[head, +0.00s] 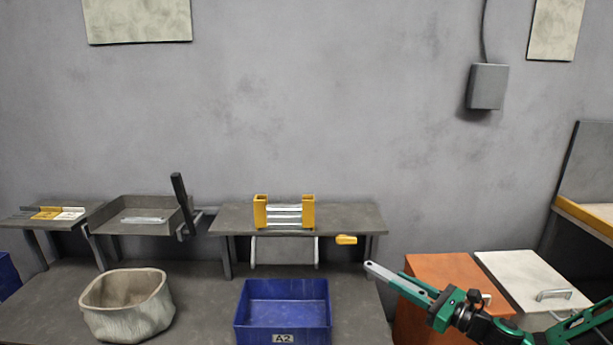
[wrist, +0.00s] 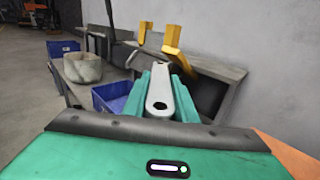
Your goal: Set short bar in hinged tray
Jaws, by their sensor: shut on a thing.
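My gripper (head: 440,303) is shut on a short grey bar (head: 385,273) with rounded ends and a hole. The bar sticks out to the left, above the right end of the bench. In the wrist view the bar (wrist: 160,84) lies between the green fingers, its holed end towards me. A shallow grey tray (head: 110,222) with a black upright lever (head: 180,196) at its right side, apparently the hinged tray, stands at the left, well away from my gripper. A light metal piece (head: 143,220) lies in it.
A yellow rack (head: 260,213) holding several bars stands on a raised shelf (head: 350,217). A blue bin (head: 282,337) and a fabric basket (head: 127,325) stand on the bench. Orange (head: 440,268) and white (head: 515,268) cabinets are at the right.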

